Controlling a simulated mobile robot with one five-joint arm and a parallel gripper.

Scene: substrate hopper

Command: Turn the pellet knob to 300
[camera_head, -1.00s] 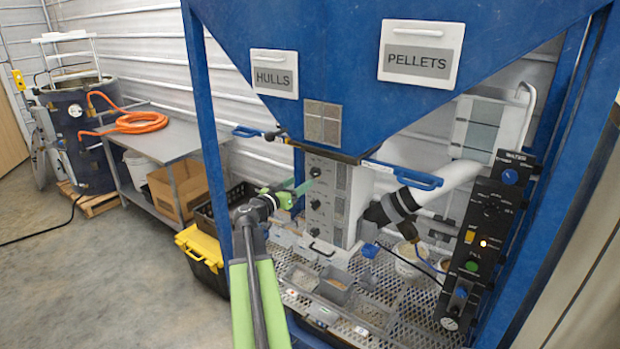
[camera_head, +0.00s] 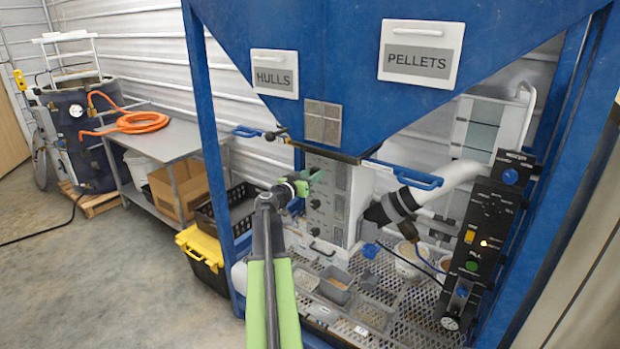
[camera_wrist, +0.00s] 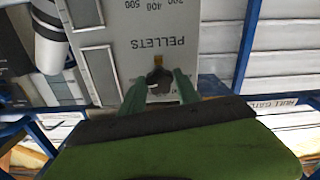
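The pellet knob (camera_wrist: 158,78) is a small dark knob with a brown-orange mark, next to the word PELLETS on a pale panel in the wrist view. Numbers are printed beyond the word; 400 and 500 are readable. The same control box (camera_head: 325,210) stands under the blue hopper in the head view, with several dark knobs on its face. My gripper (camera_wrist: 160,92) is open, its two green fingers on either side of the knob, with gaps visible. I cannot tell how deep they reach. In the head view my gripper (camera_head: 308,180) covers the upper part of the box face.
Blue hopper legs (camera_head: 212,160) stand left of my arm. A blue handle (camera_head: 405,175) and a white pipe (camera_head: 450,180) lie right of the box. A mesh shelf (camera_head: 395,285) with small trays is below. A dark control panel (camera_head: 492,235) stands at right.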

